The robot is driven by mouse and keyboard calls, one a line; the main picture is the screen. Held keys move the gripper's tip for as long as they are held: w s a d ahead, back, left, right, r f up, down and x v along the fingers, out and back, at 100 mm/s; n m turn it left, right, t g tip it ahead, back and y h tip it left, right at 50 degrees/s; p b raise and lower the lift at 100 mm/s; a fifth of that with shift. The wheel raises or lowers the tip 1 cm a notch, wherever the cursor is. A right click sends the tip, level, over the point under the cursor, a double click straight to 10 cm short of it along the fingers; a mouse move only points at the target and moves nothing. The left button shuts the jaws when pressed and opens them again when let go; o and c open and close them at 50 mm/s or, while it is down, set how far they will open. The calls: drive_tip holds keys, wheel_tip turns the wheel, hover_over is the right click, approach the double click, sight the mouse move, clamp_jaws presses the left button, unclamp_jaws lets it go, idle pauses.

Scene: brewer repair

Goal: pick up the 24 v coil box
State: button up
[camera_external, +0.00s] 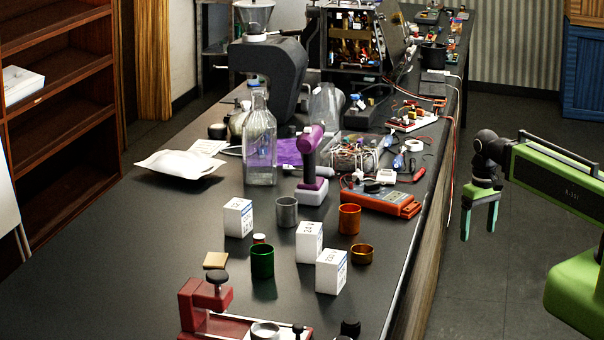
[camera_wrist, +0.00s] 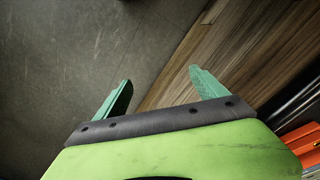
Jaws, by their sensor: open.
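Three white coil boxes stand on the dark bench in the external view: a left box (camera_external: 238,218), a middle box (camera_external: 309,242) and a front right box (camera_external: 331,272). The middle box's print seems to begin with "24", and the front right one seems to show a longer number. The left box's print is too small to read. My gripper (camera_external: 479,225) is open and empty, pointing down beyond the bench's right edge, well apart from the boxes. Its two green fingers also show in the wrist view (camera_wrist: 160,82), with no box in sight there.
Near the boxes stand a grey cup (camera_external: 286,212), an orange cup (camera_external: 349,219), a green cup (camera_external: 262,261) and a brass cup (camera_external: 362,254). An orange meter (camera_external: 380,200) lies by the bench's right edge. A red clamp (camera_external: 205,305) is in front. The left bench is clear.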

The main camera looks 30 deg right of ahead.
wheel_tip(320, 180, up, 18)
drive_tip(key=w+a+p, duration=0.1)
drive_tip(key=w+p, duration=0.1)
drive_tip(key=p, duration=1.6)
wheel_tip(320, 180, up, 6)
drive_tip(key=n+p, duration=0.6)
drive_tip(key=n, duration=0.4)
hover_over(308, 227)
wheel_tip(308, 227, down, 12)
drive_tip(key=b, duration=1.1)
drive_tip(key=shift+w+b, duration=0.1)
drive_tip(key=shift+b, duration=0.3)
drive_tip(key=shift+r, duration=0.2)
